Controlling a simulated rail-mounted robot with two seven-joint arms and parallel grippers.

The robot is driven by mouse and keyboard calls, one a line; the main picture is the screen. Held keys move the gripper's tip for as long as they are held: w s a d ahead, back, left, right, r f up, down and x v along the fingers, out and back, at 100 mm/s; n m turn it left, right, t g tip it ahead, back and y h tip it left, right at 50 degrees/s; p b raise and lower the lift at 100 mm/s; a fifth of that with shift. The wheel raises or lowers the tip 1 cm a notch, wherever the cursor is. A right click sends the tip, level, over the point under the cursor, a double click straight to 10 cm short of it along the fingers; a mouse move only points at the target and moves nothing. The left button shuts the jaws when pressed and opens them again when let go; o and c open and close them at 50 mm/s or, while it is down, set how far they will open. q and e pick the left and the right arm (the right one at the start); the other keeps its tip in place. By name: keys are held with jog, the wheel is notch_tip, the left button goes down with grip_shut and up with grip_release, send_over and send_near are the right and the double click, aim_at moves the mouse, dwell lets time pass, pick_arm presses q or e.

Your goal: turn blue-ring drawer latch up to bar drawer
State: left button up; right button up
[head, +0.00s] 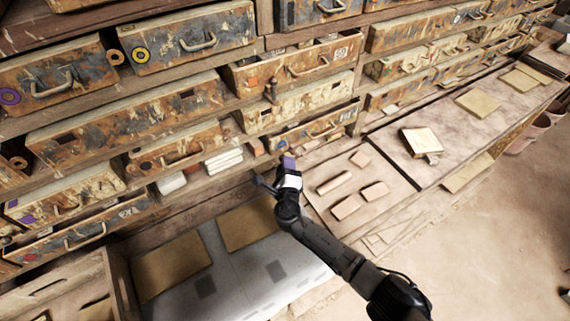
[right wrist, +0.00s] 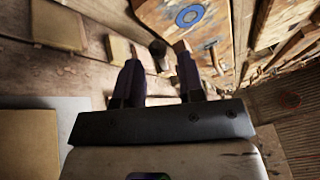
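In the right wrist view, the blue ring (right wrist: 190,15) is on a worn orange-brown drawer front (right wrist: 215,20) at the top. Its handle (right wrist: 216,60) shows at the right. A dark round-ended piece (right wrist: 158,48), perhaps a latch, and a small wooden block (right wrist: 181,47) lie beyond my fingertips; I cannot tell whether they touch. My right gripper (right wrist: 160,78) is open, with a gap between its fingers. In the head view, my right gripper (head: 276,172) is just below a worn drawer (head: 312,130); I cannot make out its ring there. My left gripper is not in view.
Drawers with a yellow ring (head: 140,55) and a purple ring (head: 9,97) are at the left. Small wooden blocks (head: 345,207) lie on the ledge right of my gripper. A book-like tile (head: 422,141) lies farther right. Square tan tiles (head: 170,265) lie below.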

jog(key=shift+w, duration=1.05)
jog(key=shift+c, duration=0.3)
grip_shut()
